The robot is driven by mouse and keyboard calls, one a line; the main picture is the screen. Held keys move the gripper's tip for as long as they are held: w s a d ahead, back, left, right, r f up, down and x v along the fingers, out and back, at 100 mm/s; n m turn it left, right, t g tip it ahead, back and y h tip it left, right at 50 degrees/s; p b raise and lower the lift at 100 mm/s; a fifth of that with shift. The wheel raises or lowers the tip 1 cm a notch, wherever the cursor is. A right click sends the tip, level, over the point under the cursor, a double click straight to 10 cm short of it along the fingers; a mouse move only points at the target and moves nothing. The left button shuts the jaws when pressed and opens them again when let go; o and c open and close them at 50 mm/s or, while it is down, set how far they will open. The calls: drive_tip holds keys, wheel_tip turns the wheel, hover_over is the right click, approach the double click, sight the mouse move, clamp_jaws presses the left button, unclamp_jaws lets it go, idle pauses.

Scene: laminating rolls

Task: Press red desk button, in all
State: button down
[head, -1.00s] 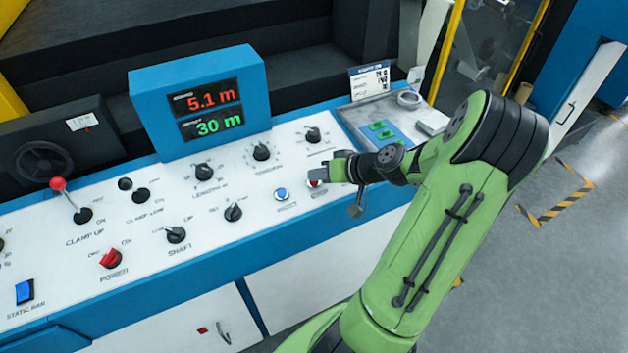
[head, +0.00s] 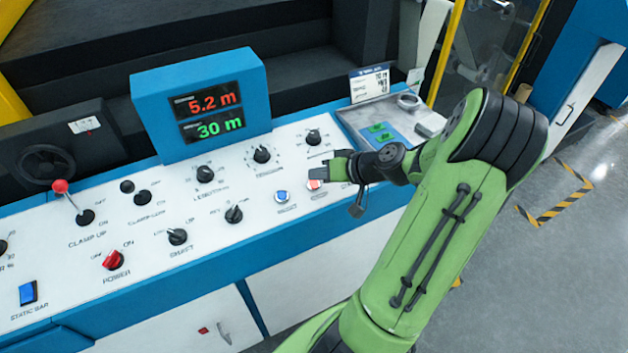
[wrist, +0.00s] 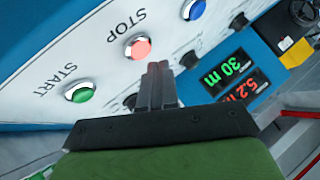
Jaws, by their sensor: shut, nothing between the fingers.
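The red button (head: 314,185) sits on the white control panel, right of the blue button (head: 283,196). In the wrist view the red button (wrist: 138,47) is labelled STOP and looks pinkish and bright. My gripper (head: 318,169) is shut and empty, its tips close to the red button. In the wrist view the closed fingers (wrist: 157,70) end just beside the button's lower right edge. They appear slightly apart from it; the exact gap is hard to tell.
A green START button (wrist: 79,92) is on the other side of STOP from the blue one. Black knobs (head: 234,214), a red power switch (head: 113,260) and a red-topped lever (head: 60,187) share the panel. The display (head: 208,112) reads 5.2 m over 30 m.

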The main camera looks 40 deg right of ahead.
drive_tip(key=r+p, duration=0.2)
drive_tip(key=r, duration=0.1)
drive_tip(key=r+p, duration=0.2)
drive_tip(key=shift+s+a, duration=0.15)
drive_tip(key=shift+s, duration=0.25)
idle(0.5)
